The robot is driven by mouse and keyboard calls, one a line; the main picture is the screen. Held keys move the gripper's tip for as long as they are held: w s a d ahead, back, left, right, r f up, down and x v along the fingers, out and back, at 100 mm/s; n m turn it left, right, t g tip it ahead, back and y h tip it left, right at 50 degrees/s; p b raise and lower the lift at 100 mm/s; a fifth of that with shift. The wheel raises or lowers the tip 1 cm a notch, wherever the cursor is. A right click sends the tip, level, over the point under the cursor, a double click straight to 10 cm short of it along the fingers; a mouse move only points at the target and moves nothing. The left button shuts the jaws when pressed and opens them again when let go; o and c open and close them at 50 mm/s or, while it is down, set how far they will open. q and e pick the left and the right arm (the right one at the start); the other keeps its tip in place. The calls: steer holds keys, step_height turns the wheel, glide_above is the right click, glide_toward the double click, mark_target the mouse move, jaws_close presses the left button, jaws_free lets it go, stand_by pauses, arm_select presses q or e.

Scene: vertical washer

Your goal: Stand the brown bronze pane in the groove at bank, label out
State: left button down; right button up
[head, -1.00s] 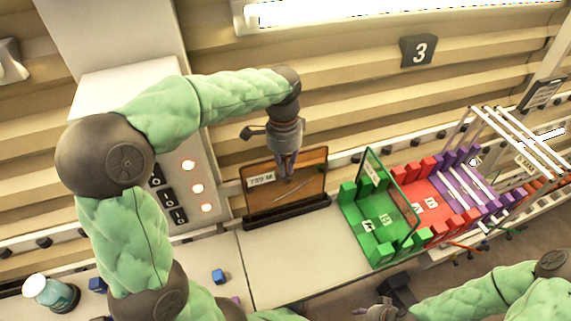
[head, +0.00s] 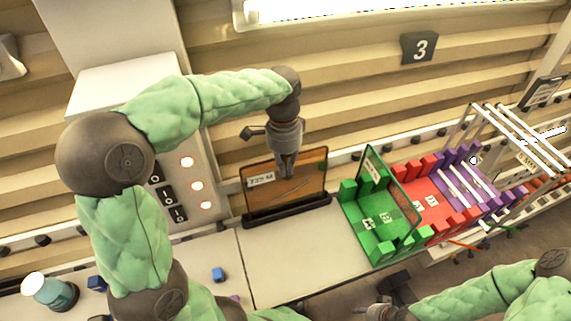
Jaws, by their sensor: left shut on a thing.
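The brown bronze pane (head: 310,186) stands upright in a dark slotted base (head: 287,212) on the white counter. Its white label (head: 262,180) faces me at the upper left of the pane. My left gripper (head: 287,170) reaches down from above and is shut on the pane's upper edge. A green rack (head: 372,248) stands to the right and holds a clear pane with a green edge (head: 392,190). Red slots (head: 432,204) and purple slots (head: 481,190) continue the row. My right gripper (head: 377,311) is low in the picture, empty-looking; its fingers are too small to read.
A panel with lit buttons (head: 190,185) stands left of the pane. A blue block (head: 218,274) and a teal jar (head: 50,292) are on the counter. White rails (head: 520,138) rise at the far right. The counter before the base (head: 285,265) is clear.

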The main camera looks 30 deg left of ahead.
arm_select(q)
steer(key=c, duration=1.2)
jaws_free()
steer(key=shift+c, duration=0.2)
steer(key=shift+f, duration=0.15)
step_height(320, 180, up, 12)
steer(key=shift+w+a, duration=0.4)
steer(key=shift+a, duration=0.05)
